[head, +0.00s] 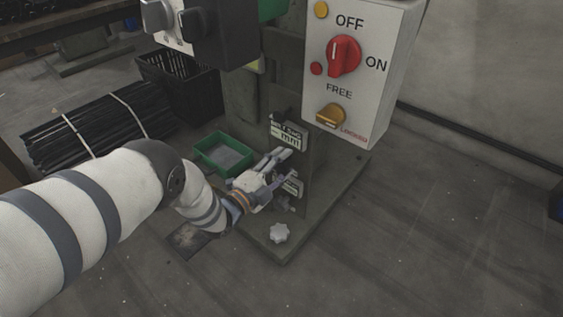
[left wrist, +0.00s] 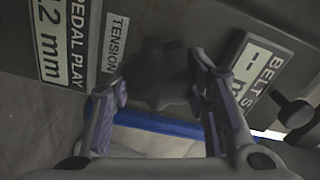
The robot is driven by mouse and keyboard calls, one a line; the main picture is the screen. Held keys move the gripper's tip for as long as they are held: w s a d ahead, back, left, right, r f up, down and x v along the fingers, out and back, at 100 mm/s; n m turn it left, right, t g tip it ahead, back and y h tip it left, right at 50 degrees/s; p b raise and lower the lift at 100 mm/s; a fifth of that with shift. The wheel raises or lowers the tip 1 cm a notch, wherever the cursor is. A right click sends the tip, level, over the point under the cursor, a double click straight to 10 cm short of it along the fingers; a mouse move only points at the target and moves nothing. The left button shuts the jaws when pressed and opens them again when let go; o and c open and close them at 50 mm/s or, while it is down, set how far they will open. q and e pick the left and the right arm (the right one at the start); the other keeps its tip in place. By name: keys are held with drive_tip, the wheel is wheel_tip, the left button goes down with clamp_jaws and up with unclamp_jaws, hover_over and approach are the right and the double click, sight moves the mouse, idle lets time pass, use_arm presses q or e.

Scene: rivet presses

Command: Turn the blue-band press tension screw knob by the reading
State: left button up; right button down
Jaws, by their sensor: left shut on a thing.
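The dark lobed tension knob (left wrist: 158,72) sits beside the TENSION label (left wrist: 117,42) in the left wrist view. My left gripper (left wrist: 160,88) has one finger on each side of it and is shut on it. A blue band (left wrist: 165,125) runs just beyond the fingers. In the head view, my left gripper (head: 284,167) is at the side of the press column (head: 313,165), hiding the knob there. The readout label ending in mm (head: 289,134) is just above; the left wrist view partly shows PEDAL PLAY (left wrist: 82,30) and BELT (left wrist: 252,75) plates. My right gripper is out of view.
A white control box (head: 383,70) with a red switch (head: 343,56) and a yellow FREE/LOCKED switch (head: 331,114) overhangs on the right. A green tray (head: 205,150) stands behind my wrist.

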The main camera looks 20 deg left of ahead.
use_arm(q)
drive_tip(key=m, duration=0.6)
drive_tip(key=shift+f+p, duration=0.15)
drive_tip(key=shift+p, duration=0.2)
drive_tip(key=m, duration=0.4)
drive_tip(key=shift+a+f, duration=0.1)
drive_tip(key=shift+a, duration=0.05)
drive_tip(key=shift+w+a+m, duration=0.1)
drive_tip(key=shift+m, duration=1.2)
drive_tip(key=o, duration=1.2)
drive_tip(key=v, duration=1.2)
